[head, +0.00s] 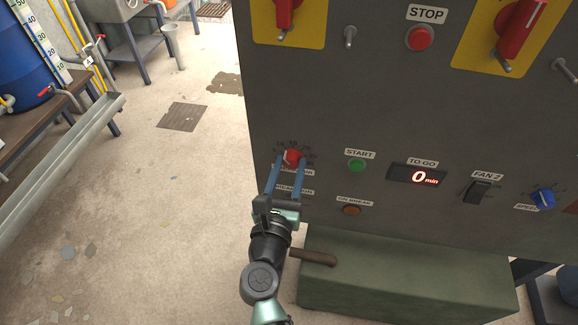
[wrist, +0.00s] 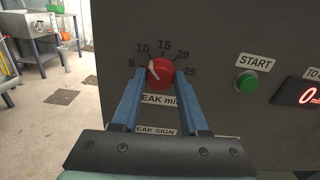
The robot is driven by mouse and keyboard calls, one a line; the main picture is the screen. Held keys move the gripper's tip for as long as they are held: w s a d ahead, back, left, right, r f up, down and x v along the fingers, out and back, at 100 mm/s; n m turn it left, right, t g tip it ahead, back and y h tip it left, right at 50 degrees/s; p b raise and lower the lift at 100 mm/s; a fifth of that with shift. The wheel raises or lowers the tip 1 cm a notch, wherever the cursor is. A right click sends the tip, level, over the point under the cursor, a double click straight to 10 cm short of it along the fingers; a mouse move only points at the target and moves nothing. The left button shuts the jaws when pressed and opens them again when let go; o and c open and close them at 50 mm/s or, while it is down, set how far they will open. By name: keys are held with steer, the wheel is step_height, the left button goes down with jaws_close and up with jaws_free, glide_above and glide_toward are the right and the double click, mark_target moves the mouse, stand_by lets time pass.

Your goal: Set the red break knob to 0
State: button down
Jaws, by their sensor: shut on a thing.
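The red break knob (head: 293,157) is on the grey panel, left of the START button. It also shows in the wrist view (wrist: 160,73), with the numbers 5, 10, 15, 20 and 25 around it. Its white pointer line slants to the upper left, roughly between 5 and 10. No 0 mark can be seen; the lower dial is hidden by the fingers. My gripper (head: 289,161) is shut on the knob, one blue finger on each side. The fingers also show in the wrist view (wrist: 161,78) and cover part of the break label (wrist: 160,98).
To the right are the green START button (head: 357,166), the TO GO display (head: 416,176) reading 0 min, a FAN 2 switch (head: 477,190) and a blue knob (head: 543,197). An orange button (head: 351,210) is below START. A green block (head: 400,280) juts out under the panel.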

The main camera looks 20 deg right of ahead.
steer(key=n+p, duration=0.2)
steer(key=n, duration=0.1)
steer(key=shift+r+p, duration=0.15)
steer(key=shift+p, duration=0.15)
steer(key=n+p, duration=0.2)
steer(key=n, duration=0.2)
steer(key=n+p, duration=0.3)
steer(key=n, duration=0.2)
steer(key=shift+a, duration=0.1)
steer(key=shift+f+n+p, duration=0.25)
steer(key=shift+n+p, duration=0.45)
steer(key=shift+n, duration=1)
steer(key=shift+c, duration=2.1)
jaws_free()
steer(key=v, duration=1.3)
